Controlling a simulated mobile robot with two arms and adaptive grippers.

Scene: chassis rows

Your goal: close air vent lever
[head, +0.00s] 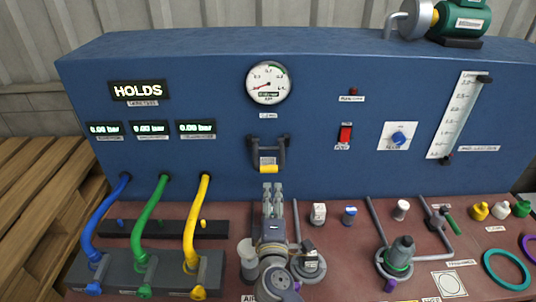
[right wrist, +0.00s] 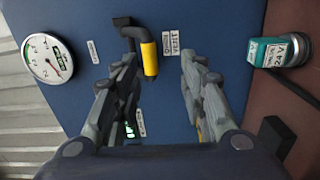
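The air vent lever (head: 283,152) is a dark U-shaped handle with a yellow grip (head: 268,169), mounted on the blue panel below the round gauge. A small label sits between its arms. My right gripper (head: 272,186) is just below the lever, fingers pointing up at the panel. In the right wrist view, the gripper (right wrist: 160,60) is open and empty. The yellow grip (right wrist: 150,59) shows beyond and between the fingertips, nearer the left finger; I cannot tell whether they touch. One lever arm is partly hidden by that finger. My left gripper is not in view.
The blue panel (head: 225,80) carries a gauge (head: 267,84), a red switch (head: 345,136) and a blue knob (head: 398,138). Blue, green and yellow hoses (head: 195,220) stand left of my arm. Small bottles (head: 319,213) and a valve (head: 398,258) stand to the right.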

